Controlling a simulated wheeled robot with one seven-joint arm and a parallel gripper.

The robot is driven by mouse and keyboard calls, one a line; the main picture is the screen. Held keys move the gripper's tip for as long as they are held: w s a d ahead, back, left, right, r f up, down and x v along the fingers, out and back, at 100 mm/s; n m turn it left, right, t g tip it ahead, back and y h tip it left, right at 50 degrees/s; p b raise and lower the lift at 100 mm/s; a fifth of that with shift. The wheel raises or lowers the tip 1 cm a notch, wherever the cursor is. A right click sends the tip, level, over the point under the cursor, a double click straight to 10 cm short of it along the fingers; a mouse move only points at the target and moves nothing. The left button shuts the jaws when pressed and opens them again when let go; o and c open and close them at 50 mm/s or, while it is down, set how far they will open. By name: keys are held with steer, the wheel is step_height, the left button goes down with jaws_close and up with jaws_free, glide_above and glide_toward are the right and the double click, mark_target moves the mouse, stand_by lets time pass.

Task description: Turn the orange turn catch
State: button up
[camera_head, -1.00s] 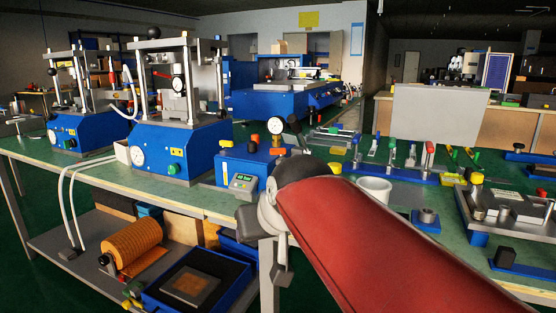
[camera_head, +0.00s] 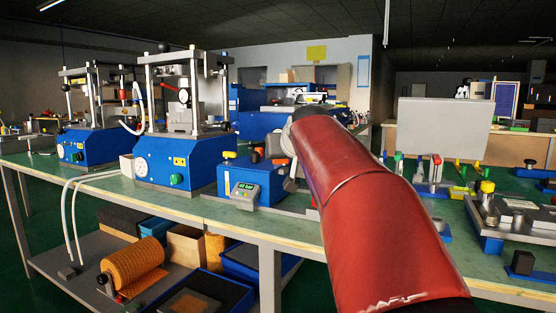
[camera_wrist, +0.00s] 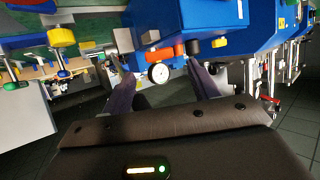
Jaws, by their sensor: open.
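An orange piece (camera_wrist: 165,51), which looks like the turn catch, sits on the blue unit (camera_wrist: 180,18) in the wrist view, beside a round white dial (camera_wrist: 158,73) and a black knob (camera_wrist: 194,47). My gripper (camera_wrist: 160,72) is open. Its two dark fingers reach toward the unit, one on each side of the dial and orange piece. Contact cannot be told. The head view hides the fingers behind my arm.
Two blue presses stand left of the unit, the nearer one (camera_head: 180,150) close by. A yellow-capped fixture (camera_head: 487,187) and a grey panel (camera_head: 443,128) are on the right. Bins and an orange roll (camera_head: 132,267) fill the shelf below.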

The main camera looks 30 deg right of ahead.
mark_target(281, 161)
steer(key=x, duration=0.4)
steer(key=c, duration=1)
